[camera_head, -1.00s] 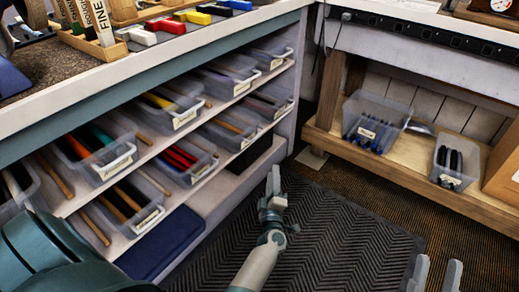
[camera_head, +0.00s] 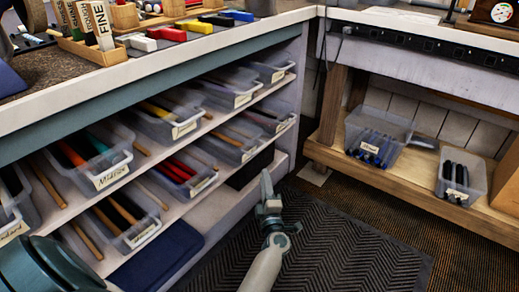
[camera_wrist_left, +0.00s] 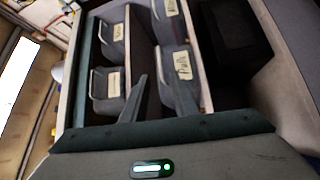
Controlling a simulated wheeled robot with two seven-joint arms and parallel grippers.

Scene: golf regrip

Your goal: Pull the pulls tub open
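In the left wrist view a tub (camera_wrist_left: 180,88) carries a handwritten label that seems to read "Pulls". It sits in its row, apparently pushed in. My left gripper (camera_head: 267,186) is in front of the shelves, over the dark mat, lower than this tub and apart from it. My right gripper is out of view.
Other labelled tubs (camera_head: 104,170) of grips fill both shelves. A black box (camera_head: 250,167) and a blue box (camera_head: 155,250) lie below. At right, a low wooden shelf (camera_head: 400,185) holds two tubs of dark grips. The ribbed mat (camera_head: 340,245) is clear.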

